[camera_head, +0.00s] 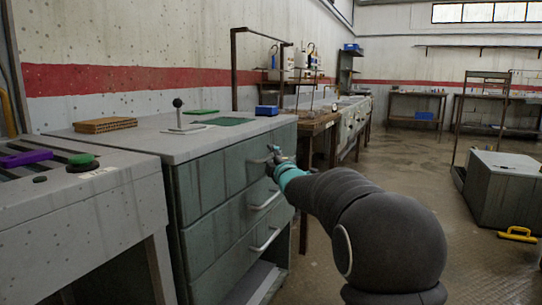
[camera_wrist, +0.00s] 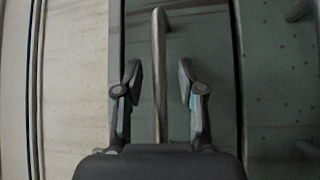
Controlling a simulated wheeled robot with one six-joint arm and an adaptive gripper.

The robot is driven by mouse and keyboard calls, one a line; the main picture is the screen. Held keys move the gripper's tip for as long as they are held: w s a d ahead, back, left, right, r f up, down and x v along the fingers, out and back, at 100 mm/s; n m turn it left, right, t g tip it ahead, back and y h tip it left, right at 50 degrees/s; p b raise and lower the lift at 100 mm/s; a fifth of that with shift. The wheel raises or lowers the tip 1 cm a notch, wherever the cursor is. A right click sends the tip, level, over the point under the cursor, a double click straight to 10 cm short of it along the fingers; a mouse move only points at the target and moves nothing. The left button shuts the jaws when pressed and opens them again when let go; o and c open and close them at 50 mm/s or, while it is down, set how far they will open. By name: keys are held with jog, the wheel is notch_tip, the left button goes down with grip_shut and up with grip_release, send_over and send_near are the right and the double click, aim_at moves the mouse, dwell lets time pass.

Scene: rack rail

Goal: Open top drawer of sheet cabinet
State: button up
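The sheet cabinet (camera_head: 205,189) is grey-green with a light top and stands left of centre in the head view. Its top drawer (camera_head: 224,172) looks closed, flush with the front. My gripper (camera_head: 274,158) is at the right part of the top drawer's front, at handle height. In the wrist view a metal bar handle (camera_wrist: 159,70) runs between the two open fingers of my gripper (camera_wrist: 160,82). There are gaps on both sides, and neither finger seems to touch the bar. In the head view my gripper largely hides the top handle.
The lower drawers have bar handles, a middle one (camera_head: 265,200) and a lower one (camera_head: 265,239). A grey console (camera_head: 85,210) stands left. Open floor lies right.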

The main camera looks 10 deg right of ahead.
jog(key=shift+w, duration=0.35)
grip_shut()
